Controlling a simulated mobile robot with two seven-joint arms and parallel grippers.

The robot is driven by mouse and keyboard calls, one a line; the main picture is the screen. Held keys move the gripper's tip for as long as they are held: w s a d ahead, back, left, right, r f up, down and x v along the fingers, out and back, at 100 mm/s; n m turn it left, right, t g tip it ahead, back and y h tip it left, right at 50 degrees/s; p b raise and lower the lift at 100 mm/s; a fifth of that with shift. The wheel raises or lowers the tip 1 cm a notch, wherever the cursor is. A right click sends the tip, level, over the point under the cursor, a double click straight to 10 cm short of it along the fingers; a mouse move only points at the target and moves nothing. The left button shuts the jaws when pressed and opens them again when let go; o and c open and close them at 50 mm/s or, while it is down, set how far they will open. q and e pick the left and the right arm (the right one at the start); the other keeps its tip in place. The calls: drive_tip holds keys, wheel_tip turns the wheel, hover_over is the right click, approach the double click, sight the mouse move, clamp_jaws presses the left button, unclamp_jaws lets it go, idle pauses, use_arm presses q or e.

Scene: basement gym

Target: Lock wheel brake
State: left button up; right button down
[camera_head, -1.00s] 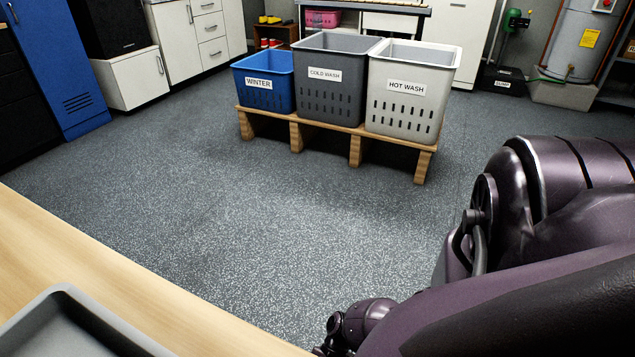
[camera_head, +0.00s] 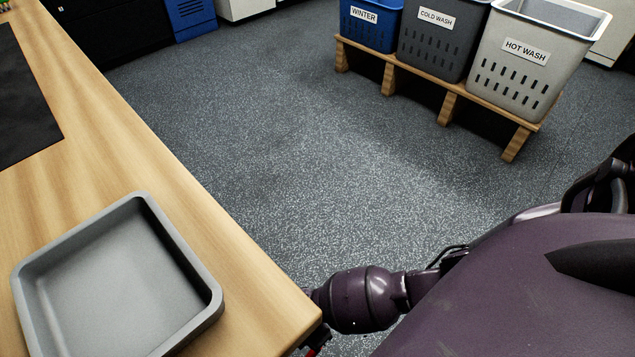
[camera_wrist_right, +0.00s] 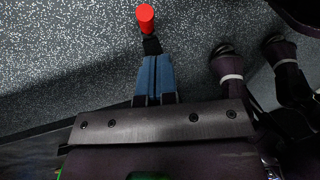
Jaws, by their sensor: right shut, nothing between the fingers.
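My right gripper (camera_wrist_right: 152,50) shows in the right wrist view with its blue fingers pressed together and nothing between them. A red cylindrical piece (camera_wrist_right: 146,18) appears just beyond the dark fingertips; I cannot tell whether they touch. In the head view my right arm reaches down beside the near corner of the wooden table, and its fingers are mostly hidden there. A small red bit (camera_head: 318,340) shows at that corner; I cannot tell if it is the same piece. No wheel is clearly visible. My left gripper is not in view.
A grey tray (camera_head: 168,327) lies on the wooden table (camera_head: 140,170), with a dark mat (camera_head: 25,105) farther back. Blue, dark grey and light grey bins stand on a wooden rack (camera_head: 450,105) at upper right. The speckled floor (camera_head: 270,150) between is clear.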

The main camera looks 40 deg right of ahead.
wheel_tip(320, 180, up, 2)
drive_tip(key=a+t, duration=0.2)
drive_tip(key=b, duration=0.4)
approach(311, 353)
drive_tip(key=shift+h, duration=0.3)
drive_tip(key=f, duration=0.5)
drive_tip(key=shift+s+a, duration=0.35)
drive_tip(key=shift+a, duration=0.05)
drive_tip(key=shift+w+f+b, duration=0.15)
drive_tip(key=shift+f+b, duration=0.25)
drive_tip(key=shift+f, duration=0.2)
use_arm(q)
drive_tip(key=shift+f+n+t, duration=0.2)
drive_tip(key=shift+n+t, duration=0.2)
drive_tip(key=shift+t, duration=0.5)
use_arm(e)
drive_tip(key=shift+w+d, duration=0.1)
drive_tip(key=shift+d, duration=0.1)
drive_tip(key=d+f, duration=0.3)
drive_tip(key=shift+d, duration=0.25)
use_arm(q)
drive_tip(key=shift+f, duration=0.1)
use_arm(e)
drive_tip(key=shift+r, duration=0.1)
